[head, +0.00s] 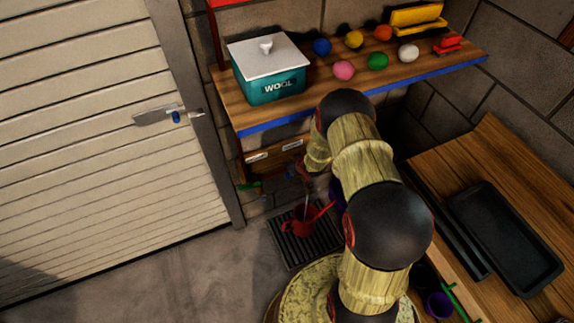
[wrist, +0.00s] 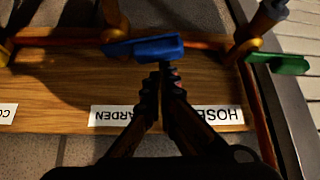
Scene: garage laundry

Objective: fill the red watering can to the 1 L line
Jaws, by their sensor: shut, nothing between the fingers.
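The red watering can (head: 302,222) stands on a dark floor grate in the head view, its spout pointing up to the right. A thin pale streak above its opening looks like running water. The fill line and water level are too small to see. My gripper (wrist: 165,72) is shut and empty in the wrist view. Its fingertips are right at the blue tap lever (wrist: 145,47); I cannot tell whether they touch it. A green tap lever (wrist: 280,63) is to the right. The wooden board (wrist: 60,85) carries upside-down labels, one reading GARDEN HOSE, partly hidden by my fingers.
A shelf (head: 235,112) above the taps holds a teal WOOL box (head: 270,80) and several coloured balls. A wooden bench (head: 440,165) with a black tray (head: 505,235) stands at the right. The floor (head: 190,275) left of the grate (head: 290,254) is clear.

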